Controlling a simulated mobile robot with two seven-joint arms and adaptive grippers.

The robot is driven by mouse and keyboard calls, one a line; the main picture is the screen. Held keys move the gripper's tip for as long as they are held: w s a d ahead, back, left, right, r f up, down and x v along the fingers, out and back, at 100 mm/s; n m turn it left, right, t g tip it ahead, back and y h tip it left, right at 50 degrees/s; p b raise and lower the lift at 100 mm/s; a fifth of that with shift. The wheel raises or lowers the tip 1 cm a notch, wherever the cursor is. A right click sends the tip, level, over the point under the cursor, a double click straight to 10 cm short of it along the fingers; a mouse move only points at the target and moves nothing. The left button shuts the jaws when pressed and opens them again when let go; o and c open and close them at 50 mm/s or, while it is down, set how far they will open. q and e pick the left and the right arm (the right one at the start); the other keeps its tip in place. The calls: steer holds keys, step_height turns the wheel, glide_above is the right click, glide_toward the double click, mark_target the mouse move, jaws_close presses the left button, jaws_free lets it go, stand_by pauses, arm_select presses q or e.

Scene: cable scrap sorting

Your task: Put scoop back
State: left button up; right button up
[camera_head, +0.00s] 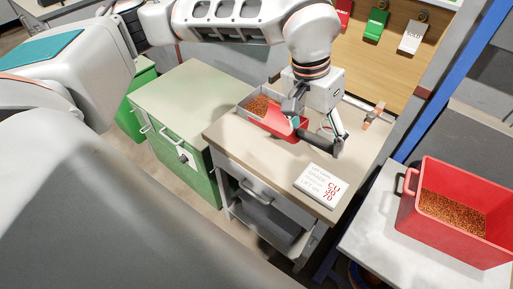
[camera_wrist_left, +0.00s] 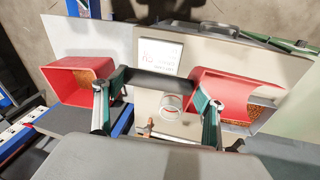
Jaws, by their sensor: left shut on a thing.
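The red scoop (camera_head: 287,124) has a dark handle (camera_wrist_left: 158,84). Its red body is at the grey tray (camera_head: 247,113), which holds copper-brown granules. My left gripper (camera_head: 318,132) is over the table at the scoop's handle end. In the left wrist view its two teal-padded fingers (camera_wrist_left: 158,92) stand at the two ends of the handle, and it is shut on the scoop. The scoop body (camera_wrist_left: 225,92) also shows at the right there, with granules beyond it. Whether the scoop touches the tray I cannot tell. My right gripper is not in view.
A white card (camera_head: 320,186) with red print lies on the table's (camera_head: 232,132) front right. A red bin (camera_head: 436,246) of granules stands on the side table at right. Green cabinets (camera_head: 178,102) stand left. Coloured tags hang on the back board (camera_head: 440,65).

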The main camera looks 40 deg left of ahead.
arm_select(q)
steer(key=w+a, duration=0.1)
steer(key=a, duration=0.1)
steer(key=a+r+y, duration=0.1)
steer(key=a, duration=0.1)
steer(key=w+a+r+y, duration=0.1)
steer(key=a, duration=0.1)
steer(key=shift+w+a+r+n, duration=0.15)
steer(key=shift+w+a+n, duration=0.2)
steer(key=shift+a+n, duration=0.05)
steer(key=shift+a, duration=0.15)
step_height(320, 180, down, 20)
steer(key=shift+r+b, duration=0.1)
steer(key=shift+b, duration=0.95)
steer(key=o, duration=1.5)
steer(key=r, duration=0.4)
steer(key=s+r+p, duration=0.1)
steer(key=r, duration=0.7)
steer(key=shift+s+a, duration=0.1)
steer(key=shift+s, duration=0.1)
